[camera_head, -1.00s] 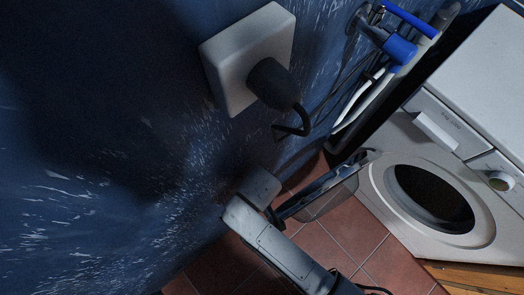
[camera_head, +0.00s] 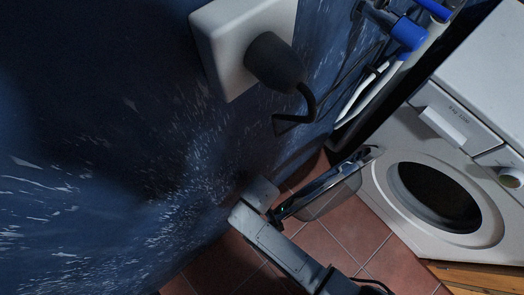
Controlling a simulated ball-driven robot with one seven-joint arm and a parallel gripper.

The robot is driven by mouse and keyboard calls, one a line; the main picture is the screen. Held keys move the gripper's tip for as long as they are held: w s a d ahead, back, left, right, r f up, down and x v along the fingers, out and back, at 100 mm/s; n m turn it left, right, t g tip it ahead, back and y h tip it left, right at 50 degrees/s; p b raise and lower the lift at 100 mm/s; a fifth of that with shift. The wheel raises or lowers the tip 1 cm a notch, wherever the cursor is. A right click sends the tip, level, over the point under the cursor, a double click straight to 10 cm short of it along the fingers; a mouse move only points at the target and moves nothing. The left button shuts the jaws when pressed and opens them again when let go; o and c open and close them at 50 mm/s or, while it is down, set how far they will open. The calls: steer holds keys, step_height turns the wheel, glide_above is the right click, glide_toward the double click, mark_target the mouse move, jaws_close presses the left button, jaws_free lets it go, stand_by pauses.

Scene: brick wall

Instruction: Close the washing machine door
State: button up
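The white washing machine (camera_head: 405,190) stands at the right, tilted in the picture. Its round opening (camera_head: 436,198) is uncovered and dark inside. The door (camera_head: 335,192) hangs open at the left of the opening, seen nearly edge-on, with its clear bowl facing down and right. My gripper (camera_head: 262,194) is at the left end of the door, close to its outer edge. The fingers are not clearly visible, so I cannot tell whether they touch the door or whether they are open.
A blue wall (camera_head: 120,120) fills the left side, close to my arm. A white socket (camera_head: 222,50) with a black plug (camera_head: 272,62) juts from it. Blue-handled taps and hoses (camera_head: 408,35) are at the top right. The red tile floor (camera_head: 330,245) is clear below the door.

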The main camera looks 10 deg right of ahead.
jaws_close()
stand_by(0.3)
steer(key=shift+s, duration=0.1)
